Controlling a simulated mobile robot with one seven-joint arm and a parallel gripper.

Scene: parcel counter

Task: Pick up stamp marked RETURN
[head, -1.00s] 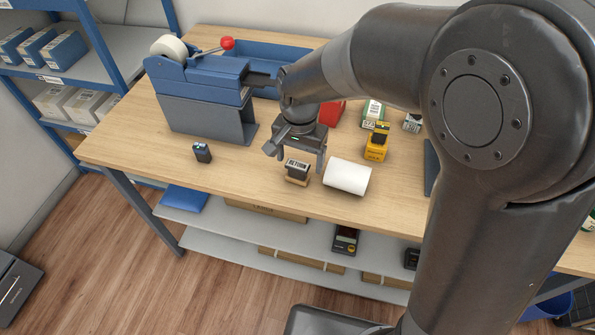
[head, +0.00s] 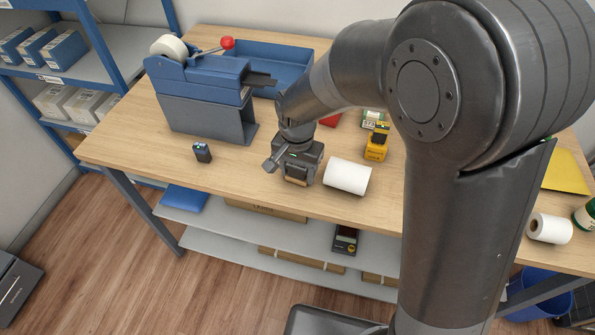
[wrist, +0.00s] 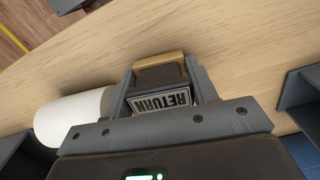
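The stamp marked RETURN (wrist: 162,101) stands on the counter, dark with a wooden base; its RETURN label reads upside down in the wrist view. In the head view only its wooden base (head: 296,182) shows clearly below my gripper (head: 299,178); the rest is mostly hidden. In the wrist view, my gripper (wrist: 160,72) has one finger on each side of the stamp, very close to its sides. The fingers look open around it, with little gap; contact is hard to judge. The stamp appears to rest on the counter.
A white paper roll (head: 347,176) lies close to the right of the stamp. A small dark stamp (head: 202,152) stands to the left. A yellow item (head: 376,149) is behind the roll. A blue tape dispenser (head: 200,85) stands at back left. The counter's front edge is near.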

